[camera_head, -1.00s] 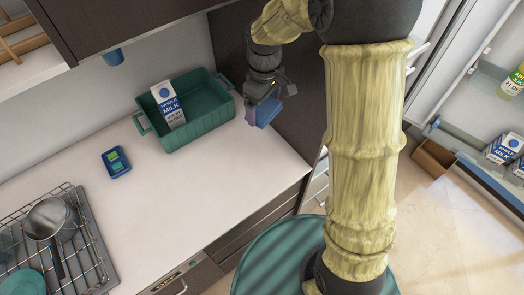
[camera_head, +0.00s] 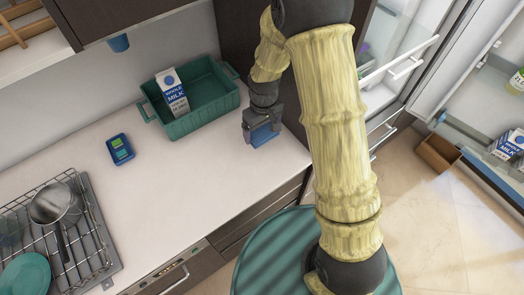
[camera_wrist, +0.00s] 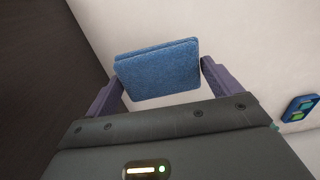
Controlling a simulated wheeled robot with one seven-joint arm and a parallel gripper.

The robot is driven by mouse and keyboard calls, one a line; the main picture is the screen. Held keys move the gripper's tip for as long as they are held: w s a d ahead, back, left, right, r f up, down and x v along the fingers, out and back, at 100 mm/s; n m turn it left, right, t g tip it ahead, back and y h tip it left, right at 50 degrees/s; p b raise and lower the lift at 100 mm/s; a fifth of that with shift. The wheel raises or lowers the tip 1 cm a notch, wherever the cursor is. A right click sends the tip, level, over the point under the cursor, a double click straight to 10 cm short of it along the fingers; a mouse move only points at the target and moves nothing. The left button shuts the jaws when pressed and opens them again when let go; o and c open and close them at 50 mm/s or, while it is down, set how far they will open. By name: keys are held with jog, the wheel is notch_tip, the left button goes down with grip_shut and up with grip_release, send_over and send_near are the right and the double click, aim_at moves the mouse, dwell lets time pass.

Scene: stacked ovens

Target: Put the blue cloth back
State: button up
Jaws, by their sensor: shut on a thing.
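The blue cloth (camera_wrist: 158,72) is a folded, flat blue pad between the two purple fingers of my gripper (camera_wrist: 160,85) in the wrist view. My gripper is shut on it. In the head view my gripper (camera_head: 262,128) is over the right part of the white counter, just right of the green bin, and the blue cloth (camera_head: 264,136) shows below its fingers. I cannot tell whether the cloth touches the counter.
A green bin (camera_head: 207,119) holding a milk carton (camera_head: 173,93) stands at the back of the counter (camera_head: 190,175). A blue device (camera_head: 120,149) lies left of it; it also shows in the wrist view (camera_wrist: 300,108). A dish rack (camera_head: 95,235) with a pan and plate is at left.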

jog(key=p, duration=0.2)
send_over(262, 151)
jog(key=shift+s+d+f, duration=0.1)
jog(key=shift+f, duration=2.8)
jog(key=shift+f+p, duration=0.55)
jog(key=shift+f, duration=1.5)
jog(key=shift+f, duration=0.2)
jog(key=o, duration=0.9)
jog(key=shift+c, duration=0.2)
jog(key=shift+r, duration=0.15)
